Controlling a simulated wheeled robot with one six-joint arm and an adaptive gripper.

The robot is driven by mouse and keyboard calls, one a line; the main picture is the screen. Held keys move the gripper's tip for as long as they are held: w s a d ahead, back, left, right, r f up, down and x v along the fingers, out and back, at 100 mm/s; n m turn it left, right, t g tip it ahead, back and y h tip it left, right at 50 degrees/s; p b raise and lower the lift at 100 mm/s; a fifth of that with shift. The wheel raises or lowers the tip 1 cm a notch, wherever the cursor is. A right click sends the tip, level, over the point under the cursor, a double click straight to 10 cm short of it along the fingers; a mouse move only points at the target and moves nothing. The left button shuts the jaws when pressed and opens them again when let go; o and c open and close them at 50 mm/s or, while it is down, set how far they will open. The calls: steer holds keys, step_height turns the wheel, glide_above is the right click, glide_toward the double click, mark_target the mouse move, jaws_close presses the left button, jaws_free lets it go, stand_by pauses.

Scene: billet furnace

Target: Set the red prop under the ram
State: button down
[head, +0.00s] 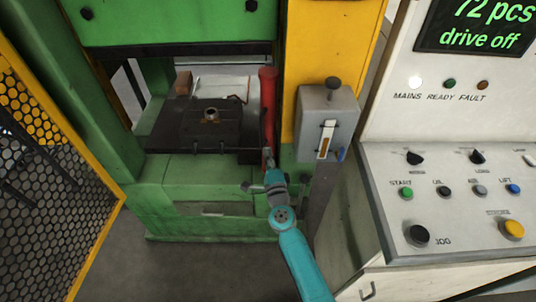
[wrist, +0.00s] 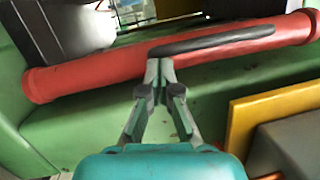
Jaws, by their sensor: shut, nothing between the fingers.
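The red prop (head: 268,100) stands upright at the right side of the press opening, beside the dark bed plate. Its top end is near the underside of the green ram (head: 175,20); I cannot tell whether they touch. In the wrist view the prop (wrist: 110,67) runs across the picture, with a dark handle (wrist: 215,39) along its side. My gripper (head: 267,154) is at the lower part of the prop in the head view. In the wrist view its fingertips (wrist: 160,66) are shut together in front of the prop, by one end of the handle, holding nothing.
The dark bed plate (head: 180,130) carries a small round fitting (head: 211,115). A grey lever box (head: 327,115) is mounted right of the opening. The control console (head: 450,200) stands further right, its display reading "drive off". A yellow-framed mesh guard (head: 45,190) is at left.

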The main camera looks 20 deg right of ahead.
stand_by(0.3)
steer(key=shift+w+a+m+h, duration=0.15)
steer(key=shift+a+m+h, duration=0.15)
steer(key=shift+a+h, duration=0.3)
steer(key=shift+w+a, duration=0.1)
